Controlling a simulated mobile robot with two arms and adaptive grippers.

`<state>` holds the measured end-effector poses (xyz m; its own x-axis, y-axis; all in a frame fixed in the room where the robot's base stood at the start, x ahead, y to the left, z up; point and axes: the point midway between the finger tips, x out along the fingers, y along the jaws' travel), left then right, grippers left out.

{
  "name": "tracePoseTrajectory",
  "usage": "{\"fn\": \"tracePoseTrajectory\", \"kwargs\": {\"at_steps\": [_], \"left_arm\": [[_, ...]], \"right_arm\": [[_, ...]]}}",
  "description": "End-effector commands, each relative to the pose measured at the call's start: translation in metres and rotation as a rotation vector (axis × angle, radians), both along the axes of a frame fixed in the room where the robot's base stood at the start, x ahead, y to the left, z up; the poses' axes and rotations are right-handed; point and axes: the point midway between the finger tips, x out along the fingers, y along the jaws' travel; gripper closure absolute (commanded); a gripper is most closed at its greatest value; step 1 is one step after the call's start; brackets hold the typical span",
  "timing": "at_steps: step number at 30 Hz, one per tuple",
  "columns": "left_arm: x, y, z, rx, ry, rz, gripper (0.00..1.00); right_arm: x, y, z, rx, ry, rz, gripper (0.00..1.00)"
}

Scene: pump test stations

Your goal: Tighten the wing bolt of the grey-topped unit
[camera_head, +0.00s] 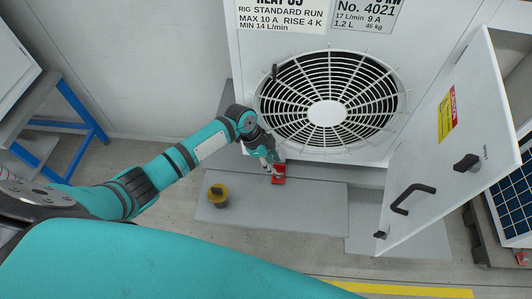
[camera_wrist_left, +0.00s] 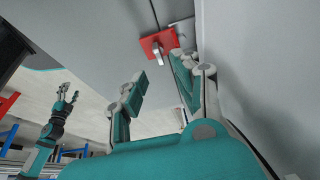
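A red bracket (camera_head: 279,173) sits at the foot of the white fan unit (camera_head: 385,135), by the grey base plate. In the left wrist view the red bracket (camera_wrist_left: 150,43) carries a small pale metal piece, perhaps the wing bolt; its shape is too small to be sure. The unit's top is out of view, so I cannot tell its colour. My left gripper (camera_head: 270,164) is close to the bracket. In the wrist view its fingers (camera_wrist_left: 159,68) are apart with nothing between them, just short of the bracket. My right gripper (camera_wrist_left: 67,94) shows far off with its fingers apart.
An open white door (camera_head: 440,165) with black handle juts out at right. A blue-legged bench (camera_head: 85,105) is at left; a solar panel (camera_head: 515,195) is far right.

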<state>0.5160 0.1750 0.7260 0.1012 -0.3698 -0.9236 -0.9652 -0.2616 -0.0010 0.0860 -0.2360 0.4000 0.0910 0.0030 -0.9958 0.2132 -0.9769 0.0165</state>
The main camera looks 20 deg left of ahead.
Motion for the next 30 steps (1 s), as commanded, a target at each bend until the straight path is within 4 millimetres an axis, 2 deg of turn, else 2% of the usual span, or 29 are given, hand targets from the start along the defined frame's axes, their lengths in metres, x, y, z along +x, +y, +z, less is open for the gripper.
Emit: {"fn": "tracePoseTrajectory", "kwargs": {"at_steps": [3,10,30], "left_arm": [[-0.002,0.010,0.024,0.002,-0.002,-0.001,0.69],[-0.005,0.020,0.051,0.000,0.000,-0.001,0.69],[-0.006,0.022,0.056,0.000,0.001,-0.001,0.69]], "right_arm": [[0.000,0.000,0.000,0.000,0.000,0.000,0.40],[0.000,0.000,0.000,0.000,0.000,0.000,0.40],[0.000,0.001,0.000,0.000,-0.001,0.000,0.40]]}}
